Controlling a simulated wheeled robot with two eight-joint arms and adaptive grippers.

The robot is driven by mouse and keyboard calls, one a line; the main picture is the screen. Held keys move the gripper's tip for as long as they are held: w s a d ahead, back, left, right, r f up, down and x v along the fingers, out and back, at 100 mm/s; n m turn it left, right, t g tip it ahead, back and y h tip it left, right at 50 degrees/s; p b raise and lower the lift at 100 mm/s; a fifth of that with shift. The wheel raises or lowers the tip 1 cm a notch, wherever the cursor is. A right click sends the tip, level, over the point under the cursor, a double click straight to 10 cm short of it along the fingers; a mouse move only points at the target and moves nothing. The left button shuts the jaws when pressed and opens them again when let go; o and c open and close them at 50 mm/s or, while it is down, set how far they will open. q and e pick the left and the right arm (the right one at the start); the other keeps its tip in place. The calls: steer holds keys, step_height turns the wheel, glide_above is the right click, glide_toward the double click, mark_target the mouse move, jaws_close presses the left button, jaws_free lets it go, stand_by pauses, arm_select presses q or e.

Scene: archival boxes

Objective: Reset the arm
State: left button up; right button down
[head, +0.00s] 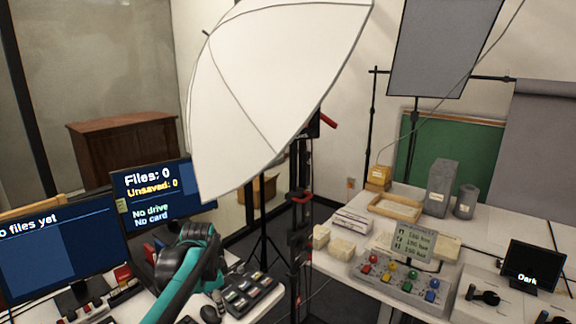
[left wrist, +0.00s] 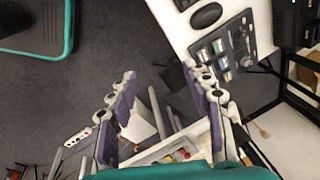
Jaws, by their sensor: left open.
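My left arm (head: 183,276), teal and black, comes in from the bottom left of the head view, over the desk with the monitors. Its gripper cannot be made out there. In the left wrist view my left gripper (left wrist: 160,75) has its two purple-padded fingers spread apart. I see nothing held between them; dark floor and the edges of pale things lie beyond. My right arm and gripper are in neither view.
Two monitors (head: 60,250) (head: 160,190) stand on the left desk, with a black card tray (head: 250,292) and a mouse (left wrist: 206,15). A white umbrella (head: 270,80) stands behind. The right table holds a button panel (head: 405,278), grey boxes (head: 442,188) and a small screen (head: 533,266).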

arm_select(q)
steer(key=s+d+r+n+t, duration=0.15)
steer(key=s+n, duration=0.45)
steer(key=s, duration=0.8)
steer(key=s+f+n+t, duration=0.3)
steer(key=s+f+n, duration=0.2)
steer(key=s, duration=0.6)
steer(key=shift+s+n, duration=0.2)
steer(key=shift+n, duration=0.1)
